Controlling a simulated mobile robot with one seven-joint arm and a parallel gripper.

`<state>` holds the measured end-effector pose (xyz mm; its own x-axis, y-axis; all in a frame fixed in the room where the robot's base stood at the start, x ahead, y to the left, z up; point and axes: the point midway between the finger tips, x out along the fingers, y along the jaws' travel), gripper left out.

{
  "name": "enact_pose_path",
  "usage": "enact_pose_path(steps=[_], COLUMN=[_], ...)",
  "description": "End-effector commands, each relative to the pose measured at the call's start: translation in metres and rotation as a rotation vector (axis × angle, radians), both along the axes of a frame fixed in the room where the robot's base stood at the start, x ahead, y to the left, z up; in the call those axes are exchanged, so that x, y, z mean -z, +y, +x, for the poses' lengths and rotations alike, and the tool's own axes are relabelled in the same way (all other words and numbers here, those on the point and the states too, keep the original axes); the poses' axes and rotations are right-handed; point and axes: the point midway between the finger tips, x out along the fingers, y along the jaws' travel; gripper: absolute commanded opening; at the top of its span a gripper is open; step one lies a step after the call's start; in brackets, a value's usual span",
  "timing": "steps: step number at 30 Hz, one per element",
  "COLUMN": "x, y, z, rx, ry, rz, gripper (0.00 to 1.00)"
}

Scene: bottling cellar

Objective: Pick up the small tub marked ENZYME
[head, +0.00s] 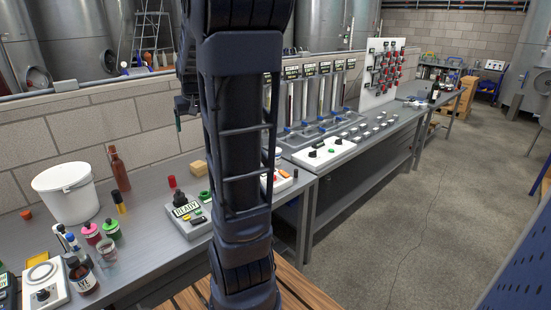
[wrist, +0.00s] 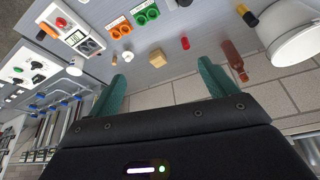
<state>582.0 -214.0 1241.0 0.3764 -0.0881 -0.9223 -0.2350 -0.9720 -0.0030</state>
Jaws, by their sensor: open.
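No tub with a readable ENZYME mark shows in either view. A small white round container (wrist: 75,67) stands near the bench edge on the left of the wrist view; I cannot read any label on it. In the head view, a small pale container (head: 278,153) shows partly behind my arm, its label also unreadable. My gripper (wrist: 162,72) is open and empty in the wrist view, its two teal fingers wide apart above the bench and wall. In the head view my arm hides the middle of the bench and most of the gripper.
A wooden block (wrist: 157,58) and a red cylinder (wrist: 185,43) lie near the fingers. A block wall (head: 120,125) backs the bench.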

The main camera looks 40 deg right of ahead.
Motion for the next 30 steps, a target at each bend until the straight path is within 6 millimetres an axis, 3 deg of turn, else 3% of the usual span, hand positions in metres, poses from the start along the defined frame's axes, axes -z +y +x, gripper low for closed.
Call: enact_pose_path(steps=[6, 15, 24, 30], x=[0.020, 0.060, 0.119, 0.168], y=[-0.064, -0.164, -0.275, -0.351], z=[0.048, 0.099, 0.126, 0.130], rx=[0.073, 0.170, 0.269, 0.337], ry=[0.006, 0.006, 0.006, 0.007], rz=[0.003, 0.004, 0.004, 0.004], gripper=[0.85, 0.85, 0.85, 0.85])
